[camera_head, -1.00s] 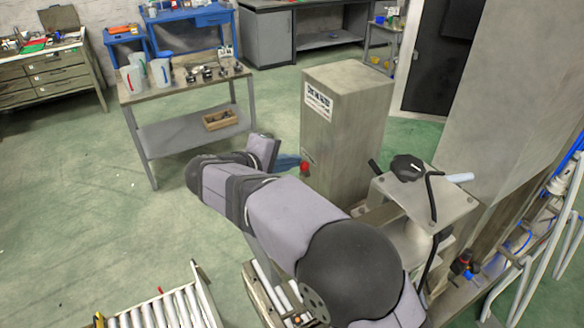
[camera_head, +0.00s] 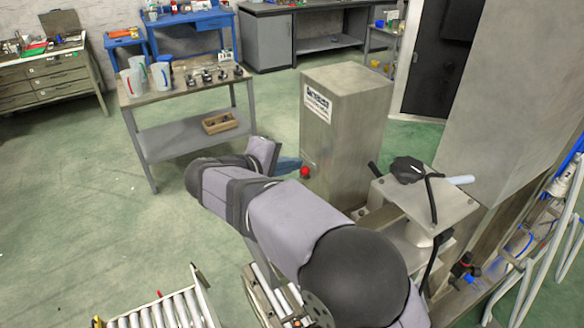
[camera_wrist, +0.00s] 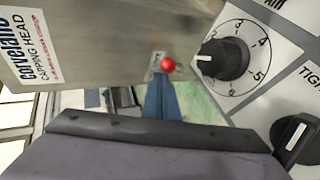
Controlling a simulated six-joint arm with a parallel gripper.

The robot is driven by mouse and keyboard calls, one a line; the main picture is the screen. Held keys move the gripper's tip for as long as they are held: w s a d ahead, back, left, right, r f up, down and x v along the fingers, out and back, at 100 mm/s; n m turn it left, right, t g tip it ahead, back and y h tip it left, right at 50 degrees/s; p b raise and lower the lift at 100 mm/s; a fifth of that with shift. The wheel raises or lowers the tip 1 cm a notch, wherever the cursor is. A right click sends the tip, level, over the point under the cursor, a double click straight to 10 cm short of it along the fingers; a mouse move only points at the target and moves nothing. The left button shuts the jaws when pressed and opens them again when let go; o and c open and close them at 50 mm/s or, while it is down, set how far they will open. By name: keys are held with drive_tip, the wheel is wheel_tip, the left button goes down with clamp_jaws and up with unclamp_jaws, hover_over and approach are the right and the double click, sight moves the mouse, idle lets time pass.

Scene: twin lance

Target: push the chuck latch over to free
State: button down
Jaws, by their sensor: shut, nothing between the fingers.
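The chuck latch appears as a small red ball knob (camera_head: 305,172) on the lower left face of the grey capping head housing (camera_head: 343,120). In the wrist view the red knob (camera_wrist: 168,65) stands in front of a small marked plate that is mostly covered. My gripper (camera_head: 288,164) is shut and empty, its blue fingers pointing at the knob from the left. In the wrist view the fingertips (camera_wrist: 161,82) end just below the knob. I cannot tell whether they touch it. The latch's pivot and its lettering are not readable.
A numbered dial (camera_wrist: 222,59) and a black switch (camera_wrist: 297,138) sit at right in the wrist view. A steel plate with a black knob (camera_head: 407,169) stands right of the housing. A roller conveyor (camera_head: 165,308) lies below. Floor at left is clear, before a workbench (camera_head: 190,90).

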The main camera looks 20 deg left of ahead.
drive_tip(key=shift+a+f, duration=0.3)
drive_tip(key=shift+f, duration=0.05)
drive_tip(key=p+v, duration=0.1)
drive_tip(key=v, duration=0.7)
drive_tip(key=shift+r+p, duration=0.2)
drive_tip(key=shift+p, duration=0.1)
drive_tip(key=shift+w, duration=0.15)
idle(0.3)
